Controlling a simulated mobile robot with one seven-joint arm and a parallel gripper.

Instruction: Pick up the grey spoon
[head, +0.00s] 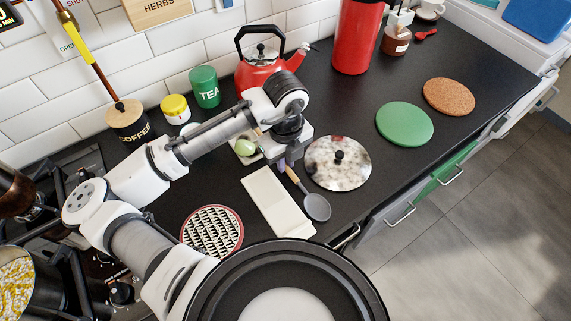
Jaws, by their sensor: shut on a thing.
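The grey spoon (317,207) has a round grey bowl and a wooden-coloured handle. It is at the right of a cream rectangular board, with its bowl toward the front edge of the counter. My gripper (286,166) points down and is shut on the upper end of the spoon's handle. The gripper body hides the handle's tip and most of the fingers. I cannot tell whether the spoon touches the counter or is slightly above it.
A speckled round lid (338,163) lies close at the right of the spoon. The cream board (277,203) and a round patterned trivet (212,231) lie left. A red kettle (262,70) stands behind. Green (404,124) and cork (449,97) mats lie right, with bare counter between.

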